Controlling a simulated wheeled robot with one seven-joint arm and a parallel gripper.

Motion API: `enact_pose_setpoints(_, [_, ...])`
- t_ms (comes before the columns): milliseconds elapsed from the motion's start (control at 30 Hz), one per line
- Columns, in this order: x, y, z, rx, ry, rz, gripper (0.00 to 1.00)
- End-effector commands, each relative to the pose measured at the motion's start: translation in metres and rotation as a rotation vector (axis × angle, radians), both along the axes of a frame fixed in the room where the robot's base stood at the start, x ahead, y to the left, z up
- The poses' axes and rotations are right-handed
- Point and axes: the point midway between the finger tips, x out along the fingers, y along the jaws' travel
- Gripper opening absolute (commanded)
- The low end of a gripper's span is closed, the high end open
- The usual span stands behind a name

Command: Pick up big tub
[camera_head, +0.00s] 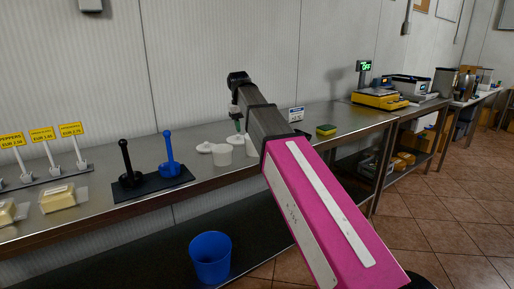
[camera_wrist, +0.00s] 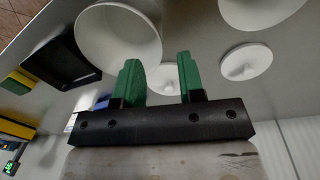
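Two open white tubs stand on the steel counter. One tub (camera_head: 222,155) is in full view in the head view, and the other tub (camera_head: 252,146) is partly hidden behind my arm. In the wrist view one tub (camera_wrist: 118,35) is at upper left, the other (camera_wrist: 262,12) is cut off at upper right. I cannot tell surely which is bigger. My gripper (camera_head: 238,122) points down above the counter by the tubs. In the wrist view its green fingers (camera_wrist: 159,78) are apart with nothing held. The left finger overlaps the upper-left tub's edge in the picture; contact is unclear.
White lids (camera_head: 205,147) (camera_wrist: 246,62) lie near the tubs. A sponge (camera_head: 326,129) and a black tray (camera_wrist: 62,58) are close by. Left stands a black holder with black and blue tools (camera_head: 168,168). A yellow scale (camera_head: 380,99) is far right. A blue bin (camera_head: 210,257) is below.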

Motion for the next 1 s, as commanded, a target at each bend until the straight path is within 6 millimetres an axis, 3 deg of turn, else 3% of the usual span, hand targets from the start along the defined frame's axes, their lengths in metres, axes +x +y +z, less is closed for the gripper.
enact_pose_setpoints(100, [0.0, -0.002, -0.017, -0.001, 0.002, 0.0, 0.36])
enact_pose_setpoints(367, [0.001, -0.004, -0.033, 0.0, 0.0, 0.0, 0.36])
enact_pose_setpoints(633, [0.001, -0.008, -0.068, 0.0, 0.001, 0.0, 0.36])
enact_pose_setpoints(933, [0.002, -0.008, -0.075, 0.0, -0.001, 0.0, 0.36])
enact_pose_setpoints(967, [0.002, -0.008, -0.075, 0.0, -0.001, 0.0, 0.33])
enact_pose_setpoints(1000, [0.002, -0.008, -0.075, 0.0, -0.001, 0.0, 0.2])
